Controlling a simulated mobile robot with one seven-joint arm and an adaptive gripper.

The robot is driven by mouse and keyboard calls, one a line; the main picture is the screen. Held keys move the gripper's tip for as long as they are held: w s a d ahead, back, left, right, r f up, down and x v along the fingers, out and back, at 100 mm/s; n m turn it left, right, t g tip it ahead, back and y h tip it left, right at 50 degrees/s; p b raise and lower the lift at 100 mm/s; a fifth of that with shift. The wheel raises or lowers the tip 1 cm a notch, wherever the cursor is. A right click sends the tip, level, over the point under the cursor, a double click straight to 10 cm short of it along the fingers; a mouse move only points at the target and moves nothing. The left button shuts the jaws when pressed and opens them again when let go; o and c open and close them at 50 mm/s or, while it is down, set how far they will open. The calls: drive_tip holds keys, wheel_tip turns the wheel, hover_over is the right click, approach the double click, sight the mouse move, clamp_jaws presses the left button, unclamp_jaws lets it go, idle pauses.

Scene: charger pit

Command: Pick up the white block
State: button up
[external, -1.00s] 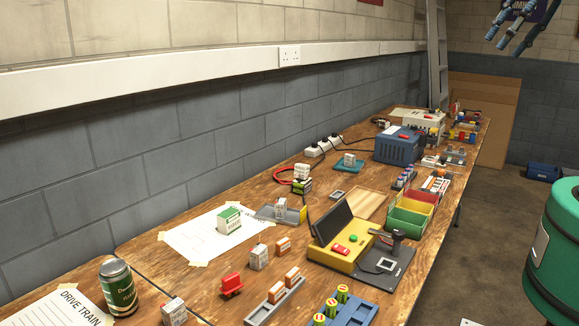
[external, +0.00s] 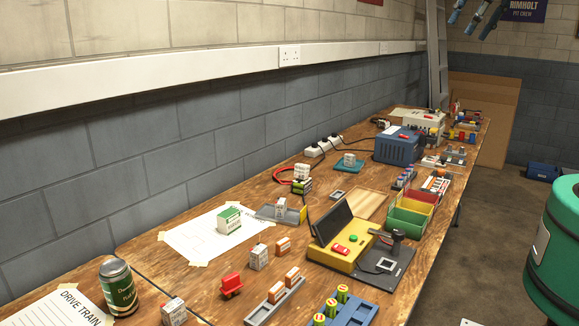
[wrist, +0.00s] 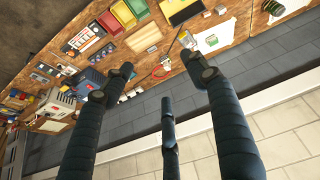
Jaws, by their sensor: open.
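Several small white blocks stand on the wooden workbench, and I cannot tell which one the task means. One white block (external: 258,258) is at the near middle, and another (external: 173,312) is at the front edge. A white one with a green top (external: 229,221) stands on the paper sheet. Others stand on a grey tray (external: 281,209), on a dark-green item (external: 301,172) and on a teal mat (external: 349,160). My gripper (external: 475,15) is high at the top right, far from the bench, cut off by the frame. In the wrist view its dark fingers (wrist: 157,66) are spread and empty.
A yellow case (external: 335,257), red, yellow and green bins (external: 406,220) and a blue box (external: 398,148) crowd the bench. A can (external: 118,287) stands at the front left. A wall runs along the back. A green drum (external: 560,245) stands at the right; open floor lies between.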

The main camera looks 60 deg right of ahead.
drive_tip(key=w+d+n+g+p, duration=0.15)
drive_tip(key=w+n, duration=0.25)
drive_tip(key=w, duration=1.2)
drive_tip(key=n+g+p, duration=0.3)
drive_tip(key=n+g, duration=0.1)
drive_tip(key=n, duration=0.9)
hover_over(302, 165)
wheel_tip(302, 165, down, 36)
drive_tip(key=f, duration=0.1)
drive_tip(key=shift+w+d+r+t, duration=0.1)
drive_tip(key=shift+d+t, duration=0.15)
drive_tip(key=shift+d, duration=0.15)
drive_tip(key=shift+f, duration=4.35)
